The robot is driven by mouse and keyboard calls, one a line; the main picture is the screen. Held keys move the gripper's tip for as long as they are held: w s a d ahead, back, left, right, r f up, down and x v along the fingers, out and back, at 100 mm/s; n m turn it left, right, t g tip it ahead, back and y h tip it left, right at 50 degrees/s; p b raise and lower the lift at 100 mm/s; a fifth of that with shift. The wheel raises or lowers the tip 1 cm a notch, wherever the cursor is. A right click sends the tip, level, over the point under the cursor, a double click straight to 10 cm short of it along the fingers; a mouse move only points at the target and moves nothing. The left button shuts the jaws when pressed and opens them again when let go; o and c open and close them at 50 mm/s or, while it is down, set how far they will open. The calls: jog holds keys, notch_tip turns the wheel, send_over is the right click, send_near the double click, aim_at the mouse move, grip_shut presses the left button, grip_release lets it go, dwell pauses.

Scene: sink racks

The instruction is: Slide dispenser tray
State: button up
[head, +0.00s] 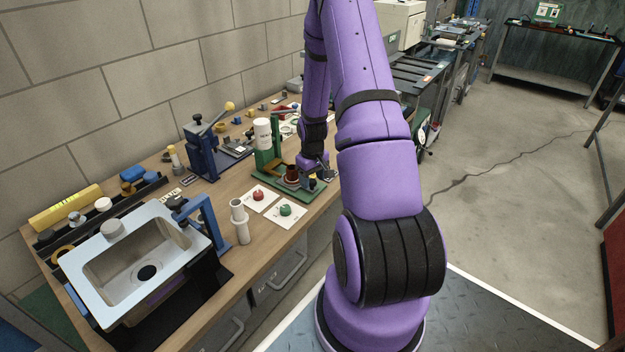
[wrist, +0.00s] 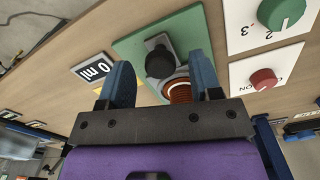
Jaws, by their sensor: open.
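The dispenser is a green stand (head: 277,133) with a white and green bottle (head: 263,134) and a green base plate (head: 312,193). In the wrist view the base plate (wrist: 196,24) carries a small grey tray piece (wrist: 155,41) with a black knob (wrist: 159,63). A copper-brown ringed part (wrist: 180,93) sits beside the knob. My gripper (wrist: 160,68) is open, with blue fingers on either side of the knob in the picture. I cannot tell whether they touch it. In the head view my gripper (head: 319,172) is over the plate's right side, partly hiding the tray area.
Cards with a red knob (head: 258,196) and a green knob (head: 285,210) lie in front of the dispenser. A blue lever press (head: 202,150) stands behind left. A sink (head: 95,256) and a white cylinder (head: 239,222) are at the left. The bench's front edge is close.

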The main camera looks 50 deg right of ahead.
jog(key=shift+f, duration=0.35)
jog(key=shift+c, duration=0.4)
grip_shut()
jog(key=shift+w+a+r, duration=0.1)
jog(key=shift+w+a, duration=0.05)
jog(key=shift+w, duration=2.2)
jog(key=shift+o, duration=0.4)
grip_release()
jog(key=shift+w, duration=0.1)
notch_tip(320, 180, up, 11)
